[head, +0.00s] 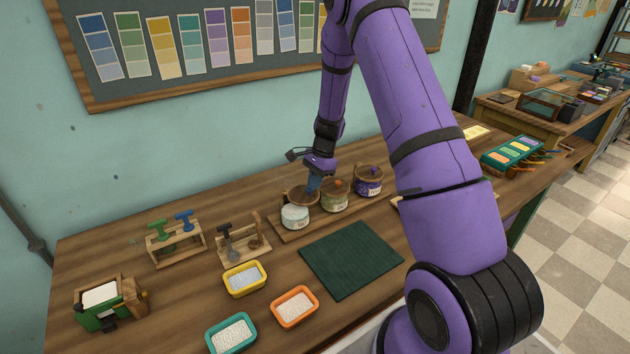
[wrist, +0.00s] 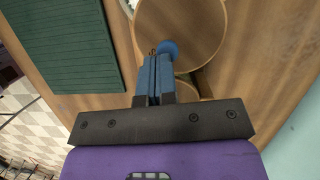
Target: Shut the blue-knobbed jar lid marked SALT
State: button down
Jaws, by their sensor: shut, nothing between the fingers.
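The SALT jar (head: 295,217) is a pale jar at the left end of a row of three on a wooden board. Its brown round lid (head: 300,195) sits up and to the right of the jar body and looks raised; its exact tilt is unclear. In the wrist view the round lid (wrist: 185,25) fills the top, with the blue knob (wrist: 168,50) at its lower edge. My gripper (head: 313,190) is over this lid, fingers together and empty. In the wrist view the gripper tips (wrist: 155,54) are beside the knob; contact is unclear.
An orange-knobbed jar (head: 335,197) and a purple jar (head: 368,182) stand close to the right. A dark green mat (head: 350,258) lies in front. Yellow (head: 244,292), orange (head: 295,322) and teal (head: 231,348) trays and a wooden stamp rack (head: 175,243) are to the left.

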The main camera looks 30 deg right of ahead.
aim_at(301, 204)
jog(key=shift+s+a+m+t, duration=0.4)
jog(key=shift+s+a+m, duration=0.35)
jog(key=shift+m, duration=0.35)
jog(key=shift+s+a+m+t, duration=0.35)
jog(key=shift+a+m, duration=0.45)
jog(key=shift+m, duration=0.3)
jog(key=shift+s+a+m, duration=0.2)
jog(key=shift+a+m, duration=0.15)
jog(key=shift+m, duration=0.05)
jog(key=shift+s+a, duration=0.2)
jog(key=shift+a, duration=0.35)
jog(key=shift+w+a, duration=0.15)
jog(key=shift+w, duration=0.05)
dwell(0.5)
jog(key=shift+w+a, duration=0.35)
jog(key=shift+w, duration=0.1)
jog(key=shift+s+d, duration=0.1)
jog(key=shift+d, duration=0.25)
jog(key=s+d+r, duration=0.3)
jog(key=d+r, duration=0.2)
jog(key=r, duration=0.5)
jog(key=shift+d+r, duration=0.2)
jog(key=shift+d, duration=0.15)
